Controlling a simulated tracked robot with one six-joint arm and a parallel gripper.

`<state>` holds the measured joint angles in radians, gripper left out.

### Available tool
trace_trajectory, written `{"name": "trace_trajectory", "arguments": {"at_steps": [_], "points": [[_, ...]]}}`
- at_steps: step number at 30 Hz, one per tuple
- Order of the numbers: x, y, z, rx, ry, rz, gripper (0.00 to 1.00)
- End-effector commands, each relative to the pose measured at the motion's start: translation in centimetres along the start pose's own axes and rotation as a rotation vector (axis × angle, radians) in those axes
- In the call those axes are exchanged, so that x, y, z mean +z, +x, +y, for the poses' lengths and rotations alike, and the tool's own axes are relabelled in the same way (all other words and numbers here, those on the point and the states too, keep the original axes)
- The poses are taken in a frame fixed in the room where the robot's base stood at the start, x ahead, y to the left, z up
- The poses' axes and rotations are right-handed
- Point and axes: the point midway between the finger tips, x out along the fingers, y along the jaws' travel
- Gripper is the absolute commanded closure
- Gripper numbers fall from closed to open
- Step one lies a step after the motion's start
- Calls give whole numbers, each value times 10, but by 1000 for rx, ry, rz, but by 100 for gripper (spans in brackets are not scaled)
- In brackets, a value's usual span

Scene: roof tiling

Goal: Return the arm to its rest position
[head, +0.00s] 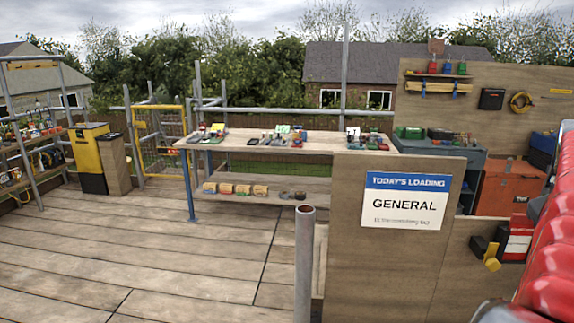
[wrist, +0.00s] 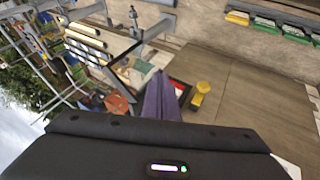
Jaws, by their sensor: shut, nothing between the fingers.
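My gripper (wrist: 162,80) shows in the wrist view as two purplish fingers pressed together beyond the dark wrist housing. It is shut and holds nothing. Past the fingertips are a red-and-dark box and a yellow item, and the gripper looks clear of both, though the depth is hard to judge. The gripper does not show in the head view. The arm's rest position is not marked in either view.
A board with a sign reading GENERAL (head: 405,201) stands ahead, beside a grey post (head: 304,265). A workbench (head: 310,147) with small items is behind. Red rounded shapes (head: 555,245) fill the right edge. Wooden decking (head: 130,250) at left is clear.

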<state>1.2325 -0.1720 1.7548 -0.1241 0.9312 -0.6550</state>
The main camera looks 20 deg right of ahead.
Motion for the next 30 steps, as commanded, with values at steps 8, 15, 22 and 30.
{"name": "trace_trajectory", "arguments": {"at_steps": [8,15,22,30], "points": [[-40,-7,-93,-69,-217,76,100],[-58,-20,-171,-121,-402,143,100],[-64,-36,-244,-167,-578,213,100],[-44,-67,-330,-256,-665,284,100]]}}
